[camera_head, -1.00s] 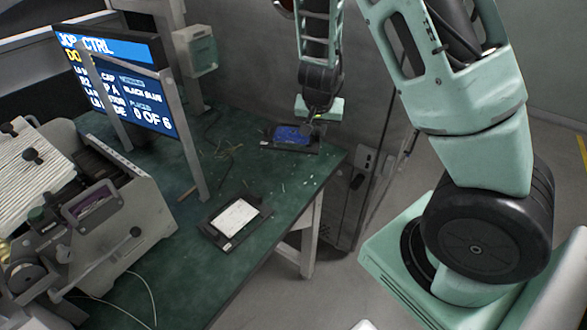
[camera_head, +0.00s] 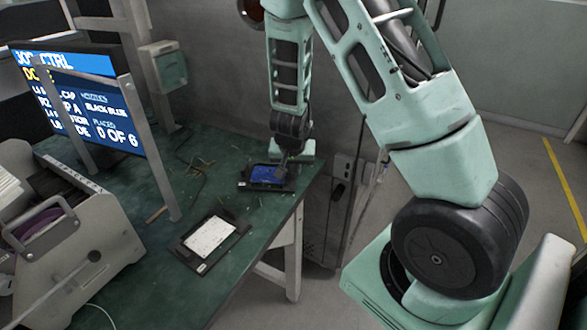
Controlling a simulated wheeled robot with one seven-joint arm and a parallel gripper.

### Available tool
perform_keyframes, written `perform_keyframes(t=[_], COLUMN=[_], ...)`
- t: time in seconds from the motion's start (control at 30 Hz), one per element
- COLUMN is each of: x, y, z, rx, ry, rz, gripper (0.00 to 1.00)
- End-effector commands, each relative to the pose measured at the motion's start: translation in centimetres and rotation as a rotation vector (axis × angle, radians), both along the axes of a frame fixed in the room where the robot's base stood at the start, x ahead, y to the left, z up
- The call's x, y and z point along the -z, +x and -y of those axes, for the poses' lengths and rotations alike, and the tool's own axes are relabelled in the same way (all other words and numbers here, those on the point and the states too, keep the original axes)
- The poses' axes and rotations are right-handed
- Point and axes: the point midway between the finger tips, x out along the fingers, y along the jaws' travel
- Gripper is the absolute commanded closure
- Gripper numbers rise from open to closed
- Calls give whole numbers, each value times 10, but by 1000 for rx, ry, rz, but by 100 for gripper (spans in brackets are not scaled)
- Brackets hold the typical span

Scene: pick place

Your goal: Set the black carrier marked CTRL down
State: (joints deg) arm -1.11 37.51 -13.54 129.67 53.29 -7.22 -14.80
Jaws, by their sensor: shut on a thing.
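The black carrier (camera_head: 246,184) with a blue board in it is at the far right corner of the green bench, low at the bench top. I cannot tell whether it touches the bench, and its CTRL mark is not readable. My gripper (camera_head: 282,171) is at the carrier's right edge, shut on it; the fingers are small and partly hidden by the wrist. A second black carrier (camera_head: 184,256) with a white panel lies flat on the bench, nearer and to the left.
The green bench (camera_head: 150,285) has loose wires and scraps around the carriers. A grey machine (camera_head: 110,225) stands at left, with a metal frame post (camera_head: 150,150) and a lit screen (camera_head: 85,100) behind it. A dark cabinet (camera_head: 325,220) stands right of the bench.

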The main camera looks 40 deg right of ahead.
Motion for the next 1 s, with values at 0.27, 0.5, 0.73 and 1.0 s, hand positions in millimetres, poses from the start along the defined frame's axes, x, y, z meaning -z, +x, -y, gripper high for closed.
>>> perform_keyframes(t=[0.27,0.5,0.73,1.0], x=[2,2,-18,-74], y=[0,0,-3,-18], z=[0,0,-5,-22], rx=[0,0,-4,-4], ry=[0,0,-1,-1], rz=[0,0,1,1], gripper=[66,66,66,66])
